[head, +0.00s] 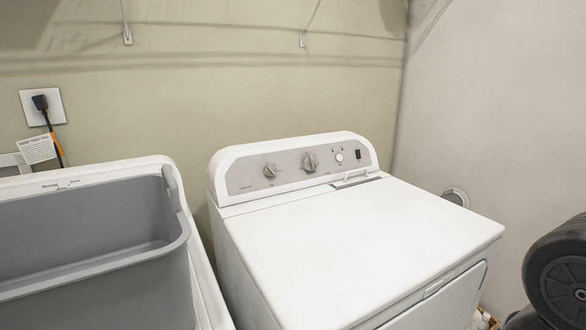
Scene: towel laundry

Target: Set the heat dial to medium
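A white machine (355,250) with a flat top stands in the middle of the head view. Its grey control panel (235,178) runs along the back edge. The panel has a left dial (269,171) and a larger right dial (309,162), each with a pointer-shaped knob. The labels are too small to read, so I cannot tell which is the heat dial or what either is set to. A small round white knob (339,157) and a black switch (358,154) are further right. My gripper is not in view.
A grey bin (95,275) sits in a white unit (203,270) at the left, beside the machine. A plugged-in cord (48,125) hangs from a wall outlet. A dark rounded thing (563,270) fills the lower right edge. The machine's top is mostly clear.

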